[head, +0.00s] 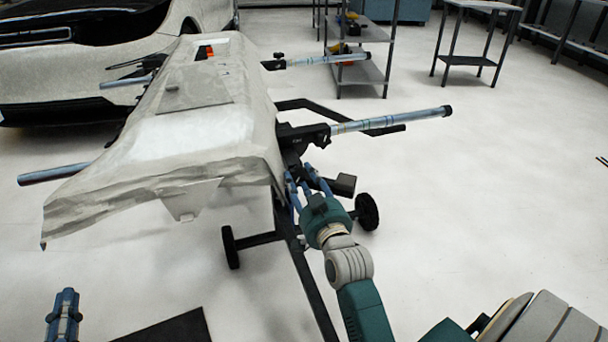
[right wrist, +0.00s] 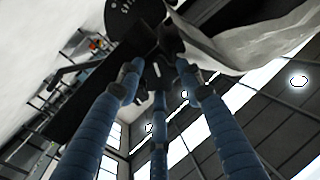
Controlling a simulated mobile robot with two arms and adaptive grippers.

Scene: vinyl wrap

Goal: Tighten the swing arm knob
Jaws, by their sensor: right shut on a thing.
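The swing arm is a black bracket (head: 302,135) with a blue-grey tube (head: 395,119) reaching right from the covered stand. My right gripper (head: 304,180) is below the bracket, with its blue fingers pointing up. In the right wrist view its three fingers (right wrist: 158,75) close around a small dark knob (right wrist: 170,40) under the dark mechanism. The fingers and shadow hide most of the knob, so its turn cannot be seen. My left gripper (head: 64,312) is low at the left edge of the head view, away from the stand. Its fingers look close together, but their opening is unclear.
A grey wrapped panel (head: 205,135) covers the stand. Wheels (head: 367,211) and a dark leg (head: 305,275) stand near my right arm. Another tube (head: 330,59) sticks out farther back. A car (head: 90,80) is behind left; shelves (head: 357,72) are behind. The right floor is clear.

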